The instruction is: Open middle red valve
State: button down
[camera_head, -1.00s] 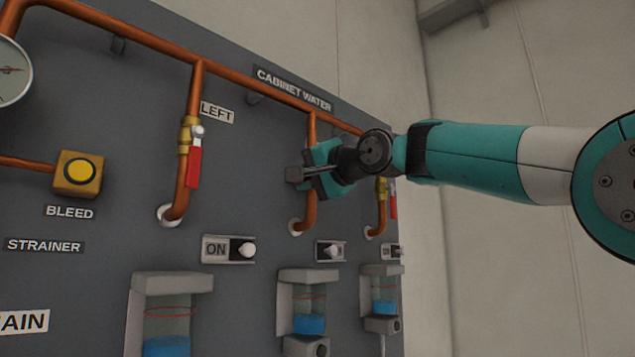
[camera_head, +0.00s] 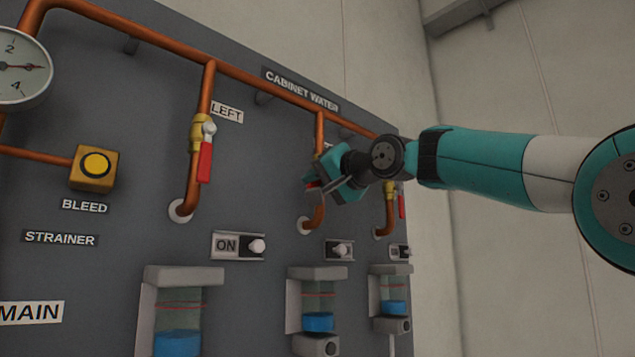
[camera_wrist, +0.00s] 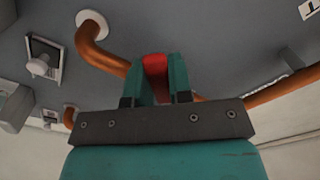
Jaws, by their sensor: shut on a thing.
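The middle red valve handle (camera_wrist: 155,68) shows as a red piece between the two teal fingers of my gripper (camera_wrist: 158,75) in the wrist view. My gripper is shut on it. In the head view my gripper (camera_head: 332,182) is at the middle copper pipe and covers most of that valve. The valve body and the handle's exact angle are hidden.
The left red valve (camera_head: 204,160) hangs handle down on its pipe. The right red valve (camera_head: 401,204) is partly behind my arm. Below are switches (camera_head: 238,246) and clear cups with blue liquid (camera_head: 178,343). A yellow bleed button (camera_head: 96,164) is at left.

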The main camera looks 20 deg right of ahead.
jog(key=c, duration=1)
grip_release()
jog(key=shift+b+v, duration=2.25)
jog(key=shift+v, duration=6.45)
